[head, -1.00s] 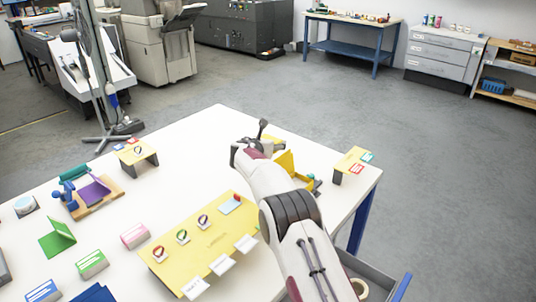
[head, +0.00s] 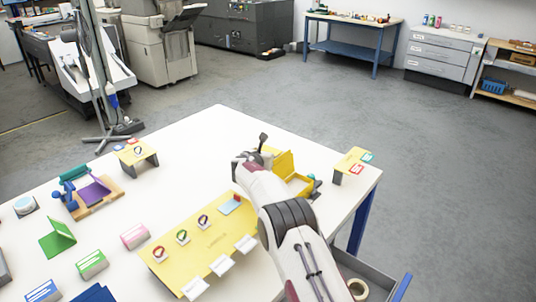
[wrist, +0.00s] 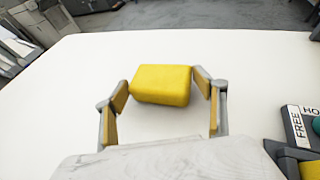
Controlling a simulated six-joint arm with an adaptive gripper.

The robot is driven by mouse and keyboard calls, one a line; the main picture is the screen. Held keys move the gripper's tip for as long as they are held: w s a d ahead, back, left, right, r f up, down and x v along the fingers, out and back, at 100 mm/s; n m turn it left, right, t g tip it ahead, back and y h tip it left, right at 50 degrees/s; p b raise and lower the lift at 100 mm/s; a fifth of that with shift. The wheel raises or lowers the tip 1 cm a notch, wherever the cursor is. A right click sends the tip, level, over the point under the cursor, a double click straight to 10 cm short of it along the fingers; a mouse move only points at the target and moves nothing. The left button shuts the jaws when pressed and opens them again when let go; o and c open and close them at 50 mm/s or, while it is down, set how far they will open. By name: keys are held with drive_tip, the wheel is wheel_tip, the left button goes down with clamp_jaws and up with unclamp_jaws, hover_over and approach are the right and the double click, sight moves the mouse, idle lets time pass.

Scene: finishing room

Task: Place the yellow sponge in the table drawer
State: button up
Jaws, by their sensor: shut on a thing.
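The yellow sponge (wrist: 160,84) is a rounded block between the two fingers of my gripper (wrist: 163,90) in the wrist view. My gripper is shut on its sides, over the white table top. In the head view my gripper (head: 250,158) is over the far part of the table, and the arm hides most of the sponge. The table drawer (head: 376,272) is a grey tray with a blue front, pulled open at the near right below the table top. A roll of tape (head: 357,288) lies inside. The arm hides part of the drawer.
An open yellow box (head: 297,183) stands just right of my gripper. A small yellow stand (head: 352,160) is at the right table edge. A long yellow board (head: 205,243) with small items lies left of the arm. The table's far middle (head: 205,140) is clear.

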drive_tip(key=shift+f, duration=0.1)
drive_tip(key=o, duration=0.8)
drive_tip(key=shift+o, duration=0.2)
drive_tip(key=shift+f, duration=0.1)
drive_tip(key=shift+s+a, duration=0.1)
drive_tip(key=shift+s, duration=0.1)
drive_tip(key=shift+v, duration=3.7)
drive_tip(key=shift+o, duration=0.5)
